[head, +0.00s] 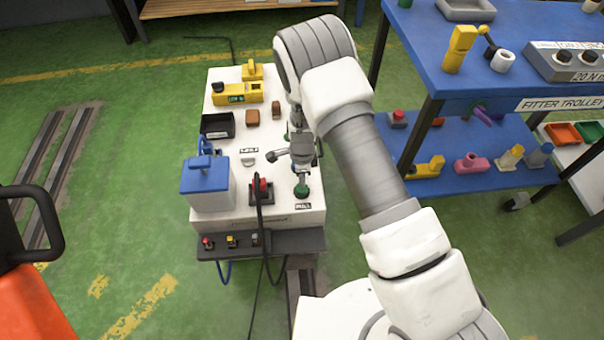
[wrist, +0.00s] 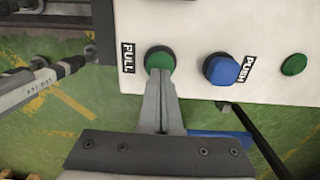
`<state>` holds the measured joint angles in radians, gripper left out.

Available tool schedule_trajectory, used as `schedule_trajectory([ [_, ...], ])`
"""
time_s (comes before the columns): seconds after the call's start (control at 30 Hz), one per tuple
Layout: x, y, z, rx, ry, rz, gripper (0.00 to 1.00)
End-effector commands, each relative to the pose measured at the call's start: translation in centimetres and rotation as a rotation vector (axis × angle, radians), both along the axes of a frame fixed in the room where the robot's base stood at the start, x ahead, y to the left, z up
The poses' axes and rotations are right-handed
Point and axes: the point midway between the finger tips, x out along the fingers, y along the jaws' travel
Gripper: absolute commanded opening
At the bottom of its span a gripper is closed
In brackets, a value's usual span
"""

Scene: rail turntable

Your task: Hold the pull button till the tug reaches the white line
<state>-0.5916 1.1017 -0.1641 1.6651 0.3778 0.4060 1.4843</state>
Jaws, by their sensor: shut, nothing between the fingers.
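The green pull button (wrist: 160,58) sits in a dark ring on a white panel (wrist: 200,20), beside a PULL label (wrist: 127,55). My gripper (wrist: 161,74) is shut and empty. Its fingertips meet the lower part of the green button in the wrist view; I cannot tell how far the button is pressed. In the head view my gripper (head: 301,172) points down at the green button (head: 301,191) on the white-topped unit (head: 228,222). The blue push button (wrist: 221,68) is to the right in the wrist view. I cannot make out the tug or the white line.
The unit's top also holds a blue-lidded box (head: 208,180), a red-topped switch (head: 262,188) and a yellow block (head: 236,93). A blue fitter trolley (head: 425,60) stands to the right. Floor rails (head: 52,165) and an orange object (head: 35,305) are at left.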

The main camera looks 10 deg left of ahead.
Motion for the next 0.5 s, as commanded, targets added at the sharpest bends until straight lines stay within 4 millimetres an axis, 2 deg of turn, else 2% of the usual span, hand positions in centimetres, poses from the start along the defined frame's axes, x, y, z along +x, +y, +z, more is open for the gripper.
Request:
schedule_trajectory([
  [0.5,-0.02,-0.01,-0.96,0.000,0.000,0.000,0.00],
])
